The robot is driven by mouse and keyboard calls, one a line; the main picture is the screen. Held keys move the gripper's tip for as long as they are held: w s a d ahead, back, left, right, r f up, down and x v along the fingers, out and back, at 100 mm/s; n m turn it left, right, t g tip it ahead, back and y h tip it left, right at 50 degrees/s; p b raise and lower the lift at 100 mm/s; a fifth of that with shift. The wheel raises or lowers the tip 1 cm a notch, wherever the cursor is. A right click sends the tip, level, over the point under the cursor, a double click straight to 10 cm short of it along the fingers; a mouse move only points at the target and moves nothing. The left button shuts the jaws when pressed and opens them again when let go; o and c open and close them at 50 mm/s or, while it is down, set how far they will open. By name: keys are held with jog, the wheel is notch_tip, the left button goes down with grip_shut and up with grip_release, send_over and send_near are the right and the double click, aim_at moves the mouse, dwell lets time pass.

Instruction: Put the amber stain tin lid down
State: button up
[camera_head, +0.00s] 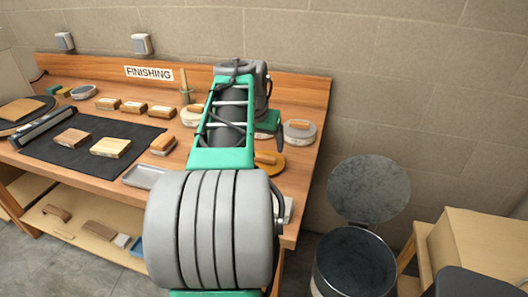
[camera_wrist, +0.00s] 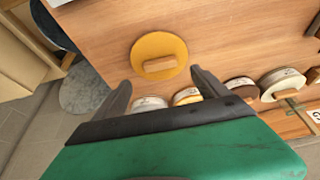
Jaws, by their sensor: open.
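The amber stain tin lid (camera_wrist: 160,47), a round yellow disc with a wooden grip bar, appears to lie flat on the wooden bench top in the wrist view. In the head view the amber lid (camera_head: 272,168) is partly hidden behind my arm near the bench's right end. My gripper (camera_wrist: 163,91) is open and empty. Its two dark fingers are spread apart on the near side of the lid, with nothing between them. An amber-topped tin (camera_wrist: 186,96) shows just beyond the fingers, partly covered by my gripper.
More tins stand in a row, including a brown one (camera_wrist: 242,88) and a pale one (camera_wrist: 281,82). A lidded grey tin (camera_head: 300,132) is at the bench's right end. A metal bin (camera_head: 354,262) with a raised lid stands on the floor. Sanding blocks lie on a dark mat (camera_head: 78,158).

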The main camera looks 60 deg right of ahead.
jog(key=shift+v, duration=2.4)
